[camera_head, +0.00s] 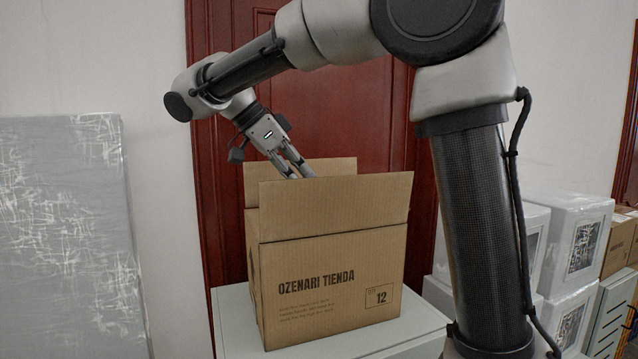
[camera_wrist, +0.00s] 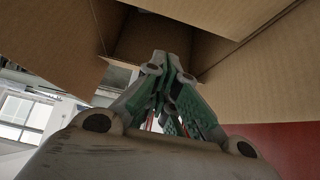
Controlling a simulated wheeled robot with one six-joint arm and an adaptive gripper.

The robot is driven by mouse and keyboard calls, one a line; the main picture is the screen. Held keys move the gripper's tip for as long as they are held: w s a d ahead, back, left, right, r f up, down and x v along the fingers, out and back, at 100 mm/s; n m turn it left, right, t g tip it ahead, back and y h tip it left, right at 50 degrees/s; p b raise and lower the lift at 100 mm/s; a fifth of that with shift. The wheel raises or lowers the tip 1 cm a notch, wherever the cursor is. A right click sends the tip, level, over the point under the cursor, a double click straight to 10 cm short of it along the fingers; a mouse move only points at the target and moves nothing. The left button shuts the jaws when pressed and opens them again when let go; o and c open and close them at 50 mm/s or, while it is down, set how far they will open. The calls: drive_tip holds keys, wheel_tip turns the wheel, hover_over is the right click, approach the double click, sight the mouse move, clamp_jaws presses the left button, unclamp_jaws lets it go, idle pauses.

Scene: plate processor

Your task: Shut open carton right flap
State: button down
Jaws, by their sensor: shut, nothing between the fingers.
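The brown carton (camera_head: 325,280), printed "OZENARI TIENDA", stands upright on a pale stand. Its front flap (camera_head: 335,207) stands up, and a rear flap (camera_head: 345,166) shows above it. I cannot clearly make out the right flap in the head view. My gripper (camera_head: 300,172) points down at the carton's top, behind the front flap's upper edge; its tips are partly hidden. In the wrist view my gripper (camera_wrist: 168,62) is shut and empty, with cardboard panels (camera_wrist: 265,75) around it and a darker cardboard recess (camera_wrist: 150,38) beyond. I cannot tell whether it touches cardboard.
The pale stand (camera_head: 235,325) has a narrow free strip around the carton. A red door (camera_head: 225,130) is close behind. A grey panel (camera_head: 65,240) leans at left. White boxes (camera_head: 575,245) are stacked at right, with brown cartons (camera_head: 618,247) beyond.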

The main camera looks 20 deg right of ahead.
drive_tip(key=shift+a+r, duration=0.2)
drive_tip(key=shift+a, duration=0.3)
drive_tip(key=d+r+y, duration=0.3)
drive_tip(key=d+r, duration=0.6)
drive_tip(key=r, duration=0.1)
drive_tip(key=x, duration=0.9)
drive_tip(key=shift+s+f, duration=0.1)
drive_tip(key=shift+s, duration=0.3)
drive_tip(key=shift+a+f, duration=0.2)
drive_tip(key=shift+f, duration=0.4)
drive_tip(key=shift+a+f, duration=0.25)
drive_tip(key=shift+f, duration=0.4)
drive_tip(key=shift+a+f, duration=0.2)
drive_tip(key=shift+f, duration=0.55)
